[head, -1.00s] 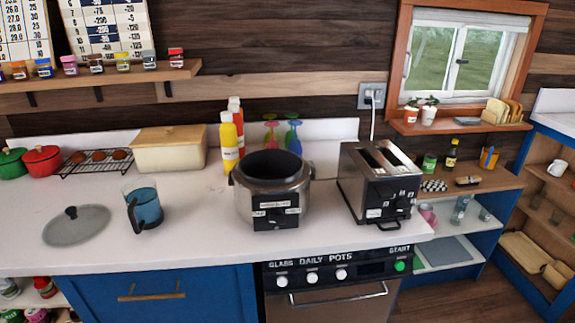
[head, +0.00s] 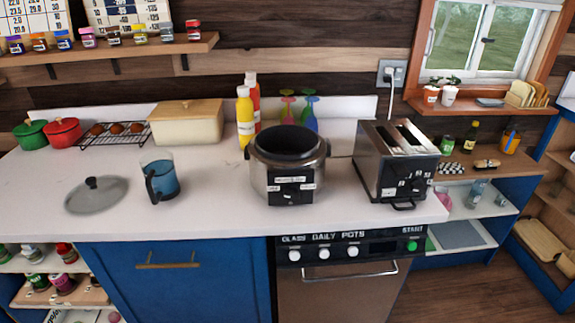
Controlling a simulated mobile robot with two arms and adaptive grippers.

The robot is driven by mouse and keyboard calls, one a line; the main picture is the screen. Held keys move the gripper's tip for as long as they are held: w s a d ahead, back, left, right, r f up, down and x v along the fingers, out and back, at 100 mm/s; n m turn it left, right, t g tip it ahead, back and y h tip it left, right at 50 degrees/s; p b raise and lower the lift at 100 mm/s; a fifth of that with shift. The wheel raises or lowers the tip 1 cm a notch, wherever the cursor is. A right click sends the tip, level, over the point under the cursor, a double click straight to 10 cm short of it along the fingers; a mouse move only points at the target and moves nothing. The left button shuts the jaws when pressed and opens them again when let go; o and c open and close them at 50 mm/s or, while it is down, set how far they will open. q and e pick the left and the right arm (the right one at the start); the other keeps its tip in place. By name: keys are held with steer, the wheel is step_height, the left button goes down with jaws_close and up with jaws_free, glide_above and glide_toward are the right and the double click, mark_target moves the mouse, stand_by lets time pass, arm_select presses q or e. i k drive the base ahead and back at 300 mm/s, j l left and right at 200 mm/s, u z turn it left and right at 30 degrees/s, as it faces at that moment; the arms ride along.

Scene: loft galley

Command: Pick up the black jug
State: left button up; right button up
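The jug (head: 165,181) stands upright on the white counter, left of the cooker. It has a clear rim, a bluish see-through body and a black handle on its left side. No other jug shows in the head view. Neither of my grippers is in view.
A glass lid (head: 97,196) with a black knob lies left of the jug. A steel cooker (head: 290,165) and a toaster (head: 395,165) stand to the right. Behind are a bread box (head: 187,124) and a rack (head: 110,134) with buns. The counter's front strip (head: 215,218) is clear.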

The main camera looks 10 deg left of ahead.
mark_target(158, 168)
steer(key=i+l, duration=0.35)
steer(key=i+l+u, duration=0.1)
steer(key=u, duration=0.35)
steer(key=i+l+u, duration=0.1)
steer(key=l+u, duration=0.15)
steer(key=u, duration=0.25)
steer(key=l+u, duration=0.25)
steer(key=u, duration=0.2)
